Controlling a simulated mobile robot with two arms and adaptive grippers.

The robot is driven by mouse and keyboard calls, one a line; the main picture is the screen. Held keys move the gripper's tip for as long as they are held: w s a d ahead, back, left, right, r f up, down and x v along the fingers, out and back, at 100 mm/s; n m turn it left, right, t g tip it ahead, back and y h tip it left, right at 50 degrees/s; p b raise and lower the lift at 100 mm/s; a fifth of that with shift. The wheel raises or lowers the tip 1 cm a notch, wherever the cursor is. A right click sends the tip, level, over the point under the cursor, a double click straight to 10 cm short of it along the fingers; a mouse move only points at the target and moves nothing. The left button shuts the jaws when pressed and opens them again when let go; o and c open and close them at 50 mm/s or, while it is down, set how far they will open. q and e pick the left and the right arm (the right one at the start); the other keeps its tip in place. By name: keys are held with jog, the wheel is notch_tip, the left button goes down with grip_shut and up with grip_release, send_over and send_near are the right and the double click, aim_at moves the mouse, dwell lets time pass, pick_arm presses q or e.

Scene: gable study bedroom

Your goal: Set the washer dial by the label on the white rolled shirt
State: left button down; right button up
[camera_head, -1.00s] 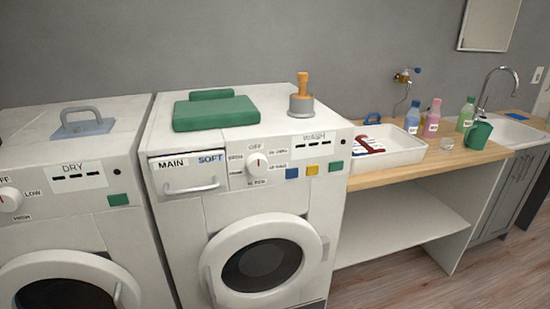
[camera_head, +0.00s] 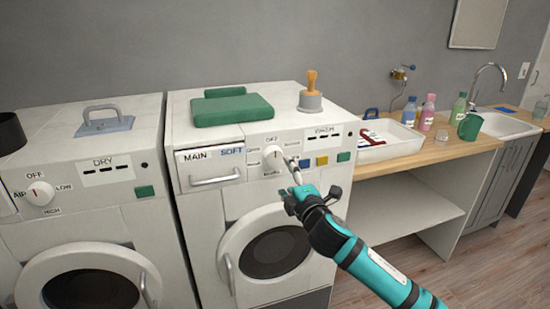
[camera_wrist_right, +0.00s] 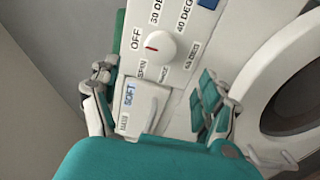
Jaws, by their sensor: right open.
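The washer (camera_head: 222,185) stands in the middle of the head view. Its round white dial (camera_head: 273,156) has a red mark pointing up toward OFF; in the right wrist view the dial (camera_wrist_right: 162,47) mark faces the OFF label. My right gripper (camera_head: 306,188) is in front of the panel, just below and right of the dial. In the wrist view its fingers (camera_wrist_right: 156,78) are spread, with nothing between them, and the dial lies just beyond. My left gripper is out of view.
The white tray (camera_head: 407,141) is on the wooden counter, beside bottles (camera_head: 428,113) and a green cup (camera_head: 469,127). A green folded cloth (camera_head: 232,111) and a stamp-like tool (camera_head: 311,97) sit on the washer. The dryer (camera_head: 85,200) stands left.

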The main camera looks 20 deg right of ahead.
aim_at(275, 160)
jog(key=w, duration=1.1)
jog(key=shift+a+p, duration=0.15)
jog(key=shift+p, duration=0.15)
jog(key=shift+f, duration=0.1)
jog(key=c, duration=1.2)
jog(key=shift+m, duration=0.4)
jog(key=m, duration=0.4)
jog(key=shift+m, duration=0.4)
jog(key=m+p, duration=0.1)
jog(key=m, duration=0.5)
jog(key=shift+f, duration=0.1)
